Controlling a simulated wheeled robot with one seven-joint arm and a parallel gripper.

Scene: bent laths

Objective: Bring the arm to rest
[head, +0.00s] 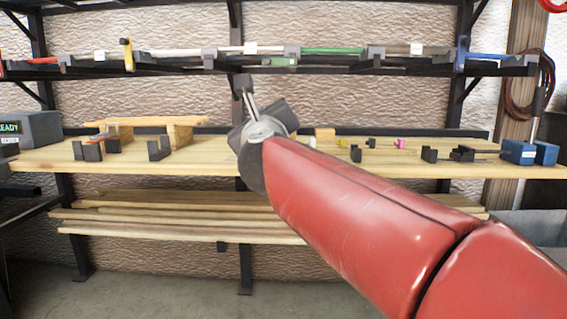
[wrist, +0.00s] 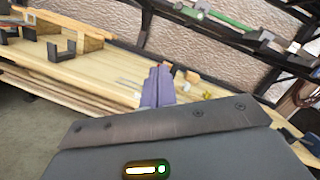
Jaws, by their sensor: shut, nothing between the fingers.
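My red arm reaches in from the lower right of the head view. It ends in my gripper (head: 243,84), which points up and away in front of the wall behind the bench. In the wrist view the two fingers of my gripper (wrist: 157,80) are together, with nothing between them. The gripper appears apart from the wooden bench (head: 215,158); its exact height above the bench is hard to tell. The arm hides part of the bench's middle and right.
Black holders (head: 158,149) and a raised wooden board (head: 150,122) stand at left. Blue blocks (head: 528,152) stand at right. Planks (head: 180,214) lie below. The bench left of the arm has bare room.

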